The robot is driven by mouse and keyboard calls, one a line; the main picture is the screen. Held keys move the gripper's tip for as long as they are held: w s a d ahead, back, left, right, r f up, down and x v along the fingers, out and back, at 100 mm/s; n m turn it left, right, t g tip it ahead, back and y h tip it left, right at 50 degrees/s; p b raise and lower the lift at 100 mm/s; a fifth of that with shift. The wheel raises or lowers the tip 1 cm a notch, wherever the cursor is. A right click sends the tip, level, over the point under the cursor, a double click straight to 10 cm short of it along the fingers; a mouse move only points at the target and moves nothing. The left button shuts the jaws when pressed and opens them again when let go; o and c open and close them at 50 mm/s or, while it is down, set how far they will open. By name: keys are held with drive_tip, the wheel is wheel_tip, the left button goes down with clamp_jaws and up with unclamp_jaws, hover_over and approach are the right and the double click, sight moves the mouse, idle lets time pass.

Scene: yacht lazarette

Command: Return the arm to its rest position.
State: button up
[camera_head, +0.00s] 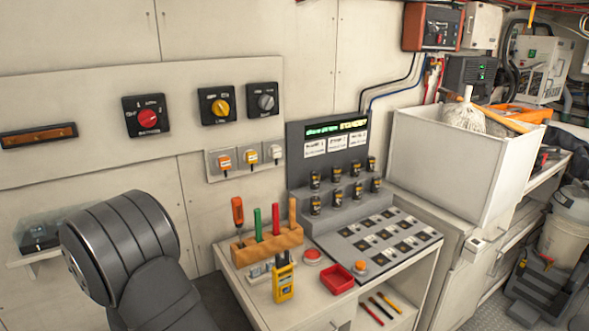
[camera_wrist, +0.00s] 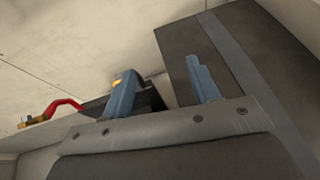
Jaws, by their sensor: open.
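My gripper (camera_wrist: 161,68) shows in the wrist view as two blue fingers standing well apart on a grey bracket. The gap between them is empty. Behind the fingers are a pale wall and dark surfaces. In the head view, my dark grey arm (camera_head: 125,250) rises at the lower left in front of the wall. The gripper itself is not seen in that view.
A bench (camera_head: 285,315) holds a wooden tool rack (camera_head: 266,246), a yellow meter (camera_head: 283,282), a red tray (camera_head: 338,279) and a console (camera_head: 372,240). Rotary switches (camera_head: 148,116) are on the wall. A white bin (camera_head: 455,165) stands right. In the wrist view a red curved object (camera_wrist: 62,106) lies left.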

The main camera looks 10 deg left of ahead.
drive_tip(key=w+d+r+m+h, duration=0.1)
drive_tip(key=w+d+r, duration=0.2)
drive_tip(key=w, duration=0.4)
drive_tip(key=shift+w+d+r+t, duration=0.15)
drive_tip(key=shift+d+r+t, duration=0.05)
drive_tip(key=shift+r+t, duration=0.25)
drive_tip(key=s+a+f+n, duration=0.1)
drive_tip(key=s+a+f, duration=0.1)
drive_tip(key=s+f, duration=0.1)
drive_tip(key=s+a+f+g+y, duration=0.1)
drive_tip(key=s+a+f, duration=0.1)
drive_tip(key=s+f, duration=0.1)
drive_tip(key=s+a+f+n+g+y, duration=0.1)
drive_tip(key=s+a+f, duration=0.2)
drive_tip(key=s, duration=0.2)
drive_tip(key=shift+s+f+n, duration=0.15)
drive_tip(key=shift+f+n, duration=0.15)
drive_tip(key=shift+f, duration=0.75)
